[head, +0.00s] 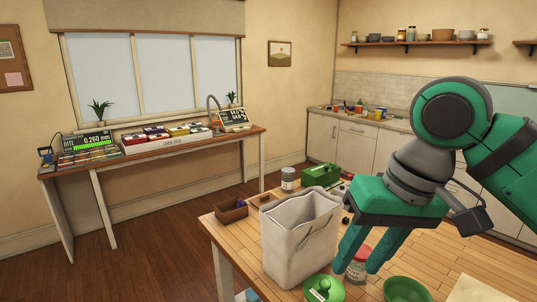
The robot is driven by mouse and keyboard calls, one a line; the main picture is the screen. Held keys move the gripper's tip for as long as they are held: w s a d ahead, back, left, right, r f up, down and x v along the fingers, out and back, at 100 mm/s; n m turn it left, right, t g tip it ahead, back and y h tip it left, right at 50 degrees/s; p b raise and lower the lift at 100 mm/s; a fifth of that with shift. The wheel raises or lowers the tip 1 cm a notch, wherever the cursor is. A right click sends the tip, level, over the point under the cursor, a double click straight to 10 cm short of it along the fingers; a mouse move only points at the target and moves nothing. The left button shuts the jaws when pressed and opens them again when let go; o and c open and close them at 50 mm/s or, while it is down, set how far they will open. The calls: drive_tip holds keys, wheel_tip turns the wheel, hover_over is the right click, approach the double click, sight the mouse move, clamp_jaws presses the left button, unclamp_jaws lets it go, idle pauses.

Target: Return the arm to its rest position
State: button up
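My arm comes in from the right side of the head view, green and grey. My gripper (357,269) points down over the wooden table (458,262), just right of a pale bag. Its two green fingers are spread apart. A jar with a red lid (358,267) shows between and behind the fingers; I see no finger clearly closed on it. No marker of the arm's rest position shows.
The tall open bag (297,245) stands close left of my gripper. A green lidded pot (323,290) and a green bowl (405,290) are at the near edge.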

drive_tip(key=w+a+f+t+y, duration=0.4)
drive_tip(key=w+a+y, duration=0.1)
drive_tip(key=w+a, duration=0.3)
drive_tip(key=w+a+f+t+y, duration=0.4)
drive_tip(key=w+a+t+y, duration=0.1)
drive_tip(key=w+a, duration=0.25)
wheel_tip(320, 180, down, 17)
drive_tip(key=a+m+t+h, duration=0.2)
drive_tip(key=m+t+h, duration=0.3)
drive_tip(key=m+t, duration=0.25)
drive_tip(key=s+f+m+g+h, duration=0.2)
drive_tip(key=s+f+h, duration=0.5)
drive_tip(key=s+f, duration=1.1)
drive_tip(key=s+d+n, duration=0.1)
drive_tip(key=s+n, duration=0.3)
drive_tip(key=s, duration=0.7)
drive_tip(key=s+d+f+n+g, duration=0.1)
drive_tip(key=s+n, duration=0.3)
drive_tip(key=s, duration=0.8)
drive_tip(key=shift+s+d, duration=0.3)
drive_tip(key=shift+d, duration=0.15)
